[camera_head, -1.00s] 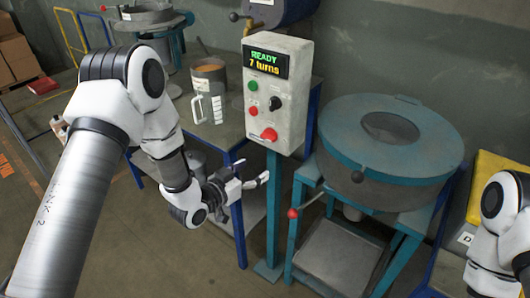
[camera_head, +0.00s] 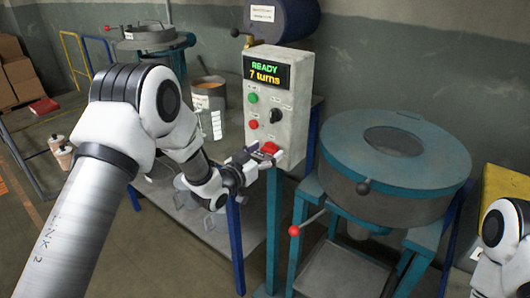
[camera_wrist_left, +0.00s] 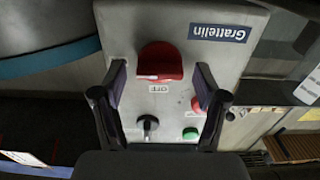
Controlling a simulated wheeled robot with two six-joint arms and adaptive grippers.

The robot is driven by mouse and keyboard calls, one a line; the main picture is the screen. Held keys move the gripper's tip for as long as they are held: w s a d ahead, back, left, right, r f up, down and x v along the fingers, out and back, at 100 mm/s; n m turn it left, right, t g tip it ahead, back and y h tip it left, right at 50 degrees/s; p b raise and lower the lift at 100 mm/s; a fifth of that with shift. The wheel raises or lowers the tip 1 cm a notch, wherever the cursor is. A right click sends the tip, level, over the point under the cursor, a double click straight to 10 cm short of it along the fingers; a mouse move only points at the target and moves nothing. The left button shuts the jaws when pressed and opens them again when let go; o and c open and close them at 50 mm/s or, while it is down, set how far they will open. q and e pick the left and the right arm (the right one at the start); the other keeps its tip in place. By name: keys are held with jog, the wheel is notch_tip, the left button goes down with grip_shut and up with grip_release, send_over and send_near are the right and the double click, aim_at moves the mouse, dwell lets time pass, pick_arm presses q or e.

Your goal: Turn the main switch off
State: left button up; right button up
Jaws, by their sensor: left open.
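The grey control box (camera_head: 288,95) stands on a blue post, and its display reads "READY 7 turns". The red main switch (camera_head: 270,147) is low on its front, partly covered by my left gripper (camera_head: 262,158). In the left wrist view the red switch (camera_wrist_left: 160,62) shows between the two spread fingers of my left gripper (camera_wrist_left: 160,72), with an "OFF" label beside it. The fingers are open, with a gap to the switch on each side. My right arm shows at the lower right; its gripper is out of view.
A green button (camera_head: 253,98), a red button (camera_head: 253,125) and a black knob (camera_head: 276,116) sit above the switch. A round blue-lidded machine (camera_head: 340,150) stands right of the box. A table with a container (camera_head: 209,92) and a white jug is behind my left arm.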

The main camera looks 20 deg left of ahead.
pick_arm(q)
jog(key=c, duration=1.2)
jog(key=shift+o, duration=0.2)
jog(key=shift+r+n, duration=0.1)
jog(key=shift+n, duration=0.3)
jog(key=n, duration=0.3)
jog(key=shift+a+p, duration=0.1)
jog(key=shift+p, duration=0.2)
jog(key=n, duration=0.5)
jog(key=shift+a+p, duration=0.1)
jog(key=shift+p, duration=0.25)
jog(key=n, duration=0.4)
jog(key=shift+n+p, duration=0.3)
jog(key=shift+p, duration=0.05)
jog(key=n, duration=0.4)
jog(key=shift+w+n+p, duration=0.1)
jog(key=shift+n+p, duration=0.2)
